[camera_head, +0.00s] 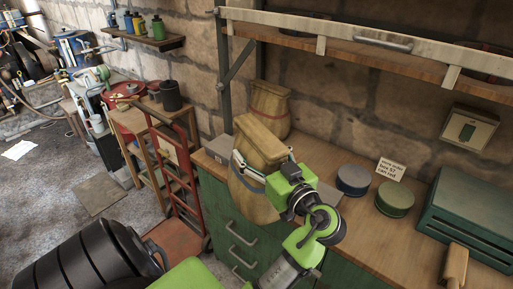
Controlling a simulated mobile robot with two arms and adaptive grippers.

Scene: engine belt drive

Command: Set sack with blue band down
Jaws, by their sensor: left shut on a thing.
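A tan sack with a blue band (254,198) is in the middle of the head view, upright and slightly tilted. The blue band runs around it below its folded top. My left gripper (264,172) is shut on this sack from the right, near the band. The sack overlaps the front edge of the wooden counter (338,227) in the picture; I cannot tell whether its bottom touches anything. A second tan sack (270,107) stands behind it by the wall, partly hidden. My right gripper is not in view.
Two round tins, blue-grey (353,179) and green (395,198), stand on the counter by a small lettered card (390,169). A green slatted box (470,220) is at right. A shelf (360,58) overhangs the counter. A red hand truck (180,185) and black barrel (85,262) are at left.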

